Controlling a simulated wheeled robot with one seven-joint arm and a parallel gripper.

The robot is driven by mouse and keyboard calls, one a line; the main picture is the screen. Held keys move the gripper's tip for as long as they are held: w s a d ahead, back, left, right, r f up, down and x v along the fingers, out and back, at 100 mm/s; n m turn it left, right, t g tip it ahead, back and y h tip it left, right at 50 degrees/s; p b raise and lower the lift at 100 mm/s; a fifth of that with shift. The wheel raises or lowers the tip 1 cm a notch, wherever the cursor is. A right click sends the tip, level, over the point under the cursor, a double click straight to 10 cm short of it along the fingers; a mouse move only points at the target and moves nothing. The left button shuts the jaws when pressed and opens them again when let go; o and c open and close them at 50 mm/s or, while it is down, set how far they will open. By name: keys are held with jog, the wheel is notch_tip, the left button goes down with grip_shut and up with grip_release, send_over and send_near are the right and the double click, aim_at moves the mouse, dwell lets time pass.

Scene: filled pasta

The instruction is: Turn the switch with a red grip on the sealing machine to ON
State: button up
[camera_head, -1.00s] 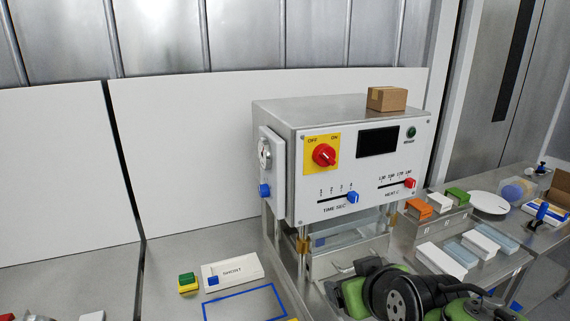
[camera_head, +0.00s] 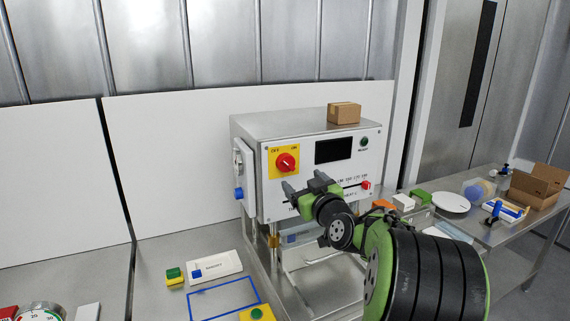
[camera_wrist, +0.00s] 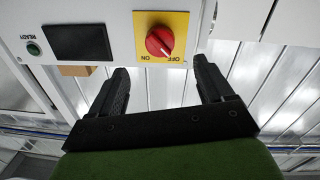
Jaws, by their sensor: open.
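The sealing machine (camera_head: 240,125) is a grey box with a white front panel. Its red switch grip (camera_head: 286,162) sits on a yellow plate marked OFF and ON. In the wrist view, the red grip (camera_wrist: 160,41) appears upside down, with its white mark toward the OFF side. My gripper (camera_head: 288,193) is open and empty in front of the panel, just below the yellow plate in the head view. In the wrist view, the fingers of my gripper (camera_wrist: 163,70) are spread to either side of the grip's line, apart from it.
A dark display (camera_head: 333,150) and green ready light (camera_head: 364,142) lie right of the switch. A small cardboard box (camera_head: 344,113) stands on top of the machine. Slider knobs, blue (camera_head: 239,194) at the left side and red (camera_head: 366,185) at right, stick out nearby.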

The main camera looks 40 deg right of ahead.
aim_at(289, 166)
jog(key=p+x, duration=0.3)
jog(key=x, duration=0.6)
jog(key=shift+w+d, duration=0.1)
jog(key=shift+w, duration=0.25)
jog(key=shift+s, duration=0.1)
jog(key=c, duration=1)
